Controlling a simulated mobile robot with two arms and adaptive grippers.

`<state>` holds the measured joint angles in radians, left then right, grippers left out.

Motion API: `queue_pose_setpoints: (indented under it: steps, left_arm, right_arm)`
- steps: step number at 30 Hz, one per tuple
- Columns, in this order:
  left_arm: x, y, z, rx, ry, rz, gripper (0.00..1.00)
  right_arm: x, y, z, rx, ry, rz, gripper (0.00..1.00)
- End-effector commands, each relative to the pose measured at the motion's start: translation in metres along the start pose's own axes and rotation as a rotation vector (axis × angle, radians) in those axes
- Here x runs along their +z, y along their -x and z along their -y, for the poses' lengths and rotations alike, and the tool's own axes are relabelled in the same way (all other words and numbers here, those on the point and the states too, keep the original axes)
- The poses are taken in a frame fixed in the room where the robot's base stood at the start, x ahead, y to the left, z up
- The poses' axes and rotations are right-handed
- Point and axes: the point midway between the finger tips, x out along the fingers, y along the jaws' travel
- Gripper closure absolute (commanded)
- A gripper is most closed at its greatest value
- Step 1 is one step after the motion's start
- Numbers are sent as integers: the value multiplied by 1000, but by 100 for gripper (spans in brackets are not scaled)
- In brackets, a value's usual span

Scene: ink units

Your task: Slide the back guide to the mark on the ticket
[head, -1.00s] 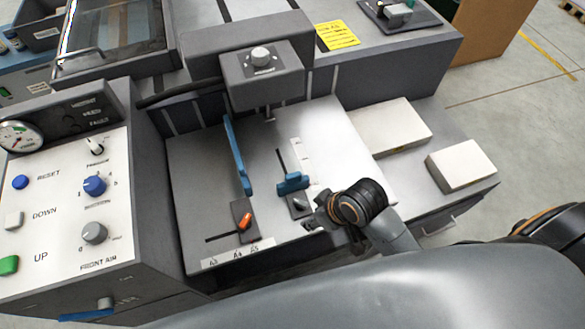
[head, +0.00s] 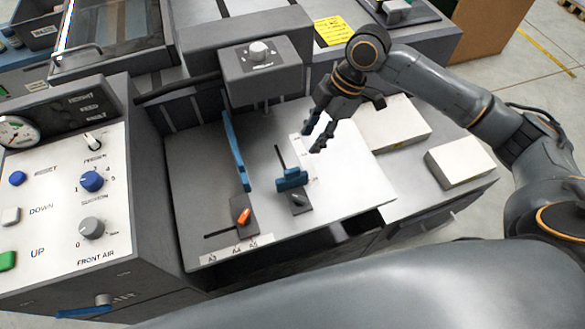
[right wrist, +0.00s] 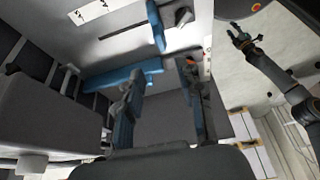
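The back guide (head: 291,180) is a small blue block on a short slot, beside a white scale strip (head: 306,160) on the grey table (head: 350,180). The yellow ticket (head: 337,31) lies on top of the machine; its writing is too small to read. My right gripper (head: 315,136) is open and empty above the table, up and right of the back guide. In the right wrist view the back guide (right wrist: 156,27) shows at the top, beyond my open fingers (right wrist: 163,105). My left gripper (right wrist: 246,40) shows small there, open, away from the guide.
A long blue side guide (head: 235,150) stands left of the back guide, with an orange-handled lever (head: 244,216) below it. A grey box with a knob (head: 260,75) overhangs the back of the table. Pale paper stacks (head: 395,125) lie at right. A control panel (head: 75,200) stands at left.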

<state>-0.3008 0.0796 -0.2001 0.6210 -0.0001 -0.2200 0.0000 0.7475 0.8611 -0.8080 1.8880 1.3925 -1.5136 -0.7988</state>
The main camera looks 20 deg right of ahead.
Motion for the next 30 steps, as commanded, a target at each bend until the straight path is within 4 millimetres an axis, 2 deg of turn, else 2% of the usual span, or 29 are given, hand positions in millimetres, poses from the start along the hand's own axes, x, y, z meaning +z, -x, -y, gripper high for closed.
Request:
queue_pose_setpoints:
  steps: [2, 5, 8, 21, 25, 30]
  left_arm:
    - [0, 0, 0, 0, 0, 0, 62]
    - [0, 0, 0, 0, 0, 1, 62]
    - [0, 0, 0, 0, 0, 1, 62]
    - [0, 1, 0, 0, 0, 1, 62]
    - [0, 2, 0, 0, 0, 1, 62]
    - [0, 2, 0, 0, 0, 1, 62]
  right_arm:
    - [1, 3, -1, -5, 6, -1, 62]
    - [1, -4, 0, -9, 8, -3, 62]
    - [1, -20, 0, -11, 7, -3, 62]
    - [0, -108, 1, -8, 7, -3, 62]
    - [0, -124, 0, -7, 7, -3, 62]
    - [0, -132, 0, -5, 8, -2, 62]
